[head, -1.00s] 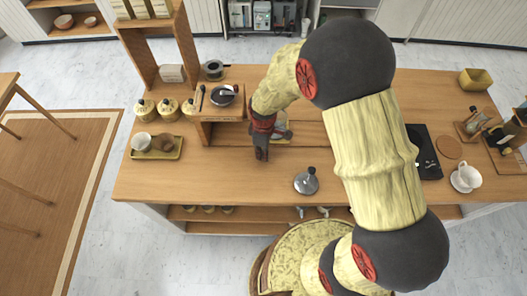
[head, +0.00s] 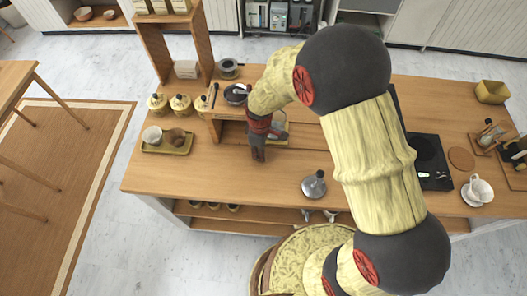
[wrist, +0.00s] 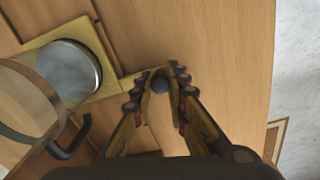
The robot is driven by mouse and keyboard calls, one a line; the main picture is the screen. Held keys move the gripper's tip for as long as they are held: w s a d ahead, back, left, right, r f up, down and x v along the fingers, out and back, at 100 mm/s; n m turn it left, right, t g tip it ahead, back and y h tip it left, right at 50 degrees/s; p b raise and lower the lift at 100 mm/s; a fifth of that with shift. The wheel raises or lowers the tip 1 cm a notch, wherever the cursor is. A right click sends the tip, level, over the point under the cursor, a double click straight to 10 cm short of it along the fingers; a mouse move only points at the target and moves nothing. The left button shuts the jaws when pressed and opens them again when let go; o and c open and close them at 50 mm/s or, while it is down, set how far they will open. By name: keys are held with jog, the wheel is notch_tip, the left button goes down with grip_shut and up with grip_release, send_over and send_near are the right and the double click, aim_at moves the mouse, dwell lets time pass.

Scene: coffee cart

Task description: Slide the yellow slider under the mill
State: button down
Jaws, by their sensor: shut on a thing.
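The yellow slider (wrist: 88,26) is a flat yellow plate on the wooden counter in the wrist view. A round grey vessel (wrist: 78,66) stands on it, and a short arm runs from the plate to a dark round knob (wrist: 160,83). My gripper (wrist: 161,76) has its fingers on both sides of this knob and is shut on it. In the head view my gripper (head: 258,155) is low over the counter, just right of what looks like the wooden mill (head: 227,113), with a dark dish on top. My arm partly hides the slider there.
A grey metal pot (head: 314,186) stands right of my gripper. A yellow tray (head: 180,151) with two cups lies to the left, with several lidded yellow jars behind it. In the wrist view a clear round part (wrist: 30,100) and a black hook-like part (wrist: 72,140) are close by on the left.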

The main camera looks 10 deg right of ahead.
jog(key=c, duration=1.7)
grip_release()
jog(key=shift+c, duration=0.2)
notch_tip(320, 180, up, 12)
